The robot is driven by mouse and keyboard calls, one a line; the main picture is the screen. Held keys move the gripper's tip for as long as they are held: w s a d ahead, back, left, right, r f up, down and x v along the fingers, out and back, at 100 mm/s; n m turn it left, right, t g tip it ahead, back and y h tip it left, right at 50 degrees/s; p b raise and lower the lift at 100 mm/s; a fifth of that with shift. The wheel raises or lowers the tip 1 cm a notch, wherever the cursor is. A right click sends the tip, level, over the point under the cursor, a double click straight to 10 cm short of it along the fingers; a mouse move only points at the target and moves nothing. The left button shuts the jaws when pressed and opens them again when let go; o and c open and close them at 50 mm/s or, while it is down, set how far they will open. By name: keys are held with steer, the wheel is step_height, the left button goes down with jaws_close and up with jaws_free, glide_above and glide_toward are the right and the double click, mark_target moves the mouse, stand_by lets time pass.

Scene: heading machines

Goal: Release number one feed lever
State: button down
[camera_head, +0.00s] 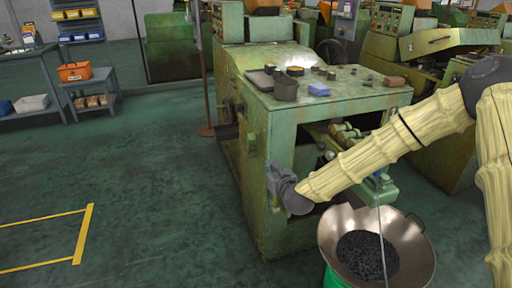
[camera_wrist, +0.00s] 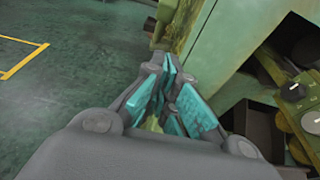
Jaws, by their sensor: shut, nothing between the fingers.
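The nearest green machine (camera_head: 320,110) stands in the middle of the head view, with my arm reaching across its front. My gripper (camera_head: 272,172) is at the front left corner of the machine, close to its green front post. In the wrist view my gripper (camera_wrist: 172,85) shows teal finger pads drawn together, with nothing seen held between them. The machine's green side (camera_wrist: 225,55) is just right of the fingers. A yellow-green machine part (camera_wrist: 168,18) shows beyond the fingertips. I cannot clearly make out the feed lever; my gripper may hide it.
A panel with round knobs (camera_wrist: 297,95) is at the right of the wrist view. The floor at left is open.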

steer(key=shift+w+a, duration=0.1)
steer(key=w+a, duration=0.4)
steer(key=w, duration=0.8)
steer(key=shift+f+p, duration=0.25)
steer(key=shift+p, duration=0.2)
steer(key=shift+w, duration=0.15)
